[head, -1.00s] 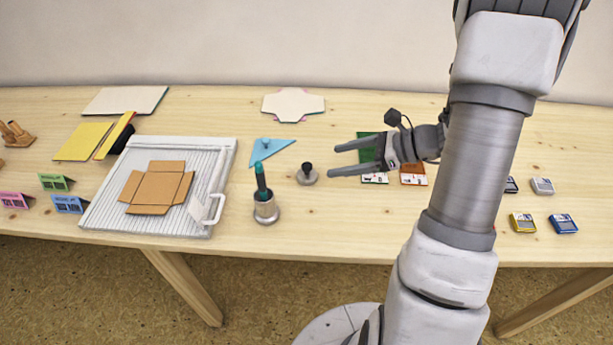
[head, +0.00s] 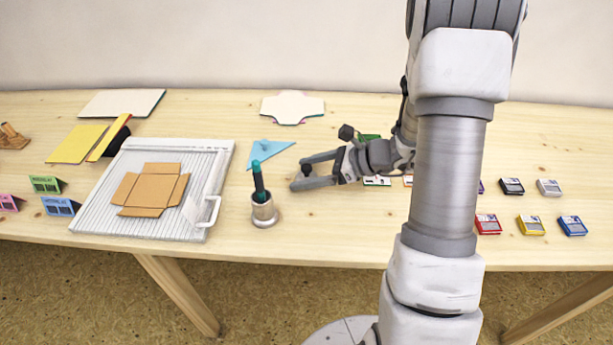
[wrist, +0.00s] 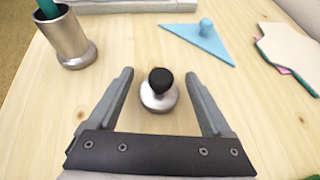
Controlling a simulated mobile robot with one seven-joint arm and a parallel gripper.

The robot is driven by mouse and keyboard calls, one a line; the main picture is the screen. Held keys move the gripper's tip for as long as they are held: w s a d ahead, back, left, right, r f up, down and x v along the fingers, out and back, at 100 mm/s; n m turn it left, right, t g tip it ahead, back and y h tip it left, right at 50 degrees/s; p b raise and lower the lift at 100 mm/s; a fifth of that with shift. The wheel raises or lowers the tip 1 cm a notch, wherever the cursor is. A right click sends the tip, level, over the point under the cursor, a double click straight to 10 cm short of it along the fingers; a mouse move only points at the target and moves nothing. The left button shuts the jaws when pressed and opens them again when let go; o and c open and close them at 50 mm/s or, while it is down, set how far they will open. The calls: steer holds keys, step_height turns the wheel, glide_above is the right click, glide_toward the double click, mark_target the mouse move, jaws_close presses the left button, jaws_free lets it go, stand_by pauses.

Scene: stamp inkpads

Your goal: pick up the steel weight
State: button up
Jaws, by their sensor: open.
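The steel weight (wrist: 159,97) is a small round silver disc with a black knob on top, standing upright on the wooden table. In the wrist view it sits between the two fingertips of my gripper (wrist: 160,78), with a gap on each side. In the head view my gripper (head: 297,173) reaches left over the table with its fingers spread around the weight. Only the weight's dark knob (head: 306,168) shows clearly there; the fingers hide most of its base. My gripper is open and holds nothing.
A metal cup (head: 264,212) with a green-handled tool stands just left of my fingertips. A blue triangle (head: 267,153) with a knob lies behind. A white ridged board (head: 120,200) lies further left. Several inkpads (head: 530,225) lie right of my arm.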

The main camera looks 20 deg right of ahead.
jaws_close()
steer(key=shift+s, duration=0.1)
stand_by(0.5)
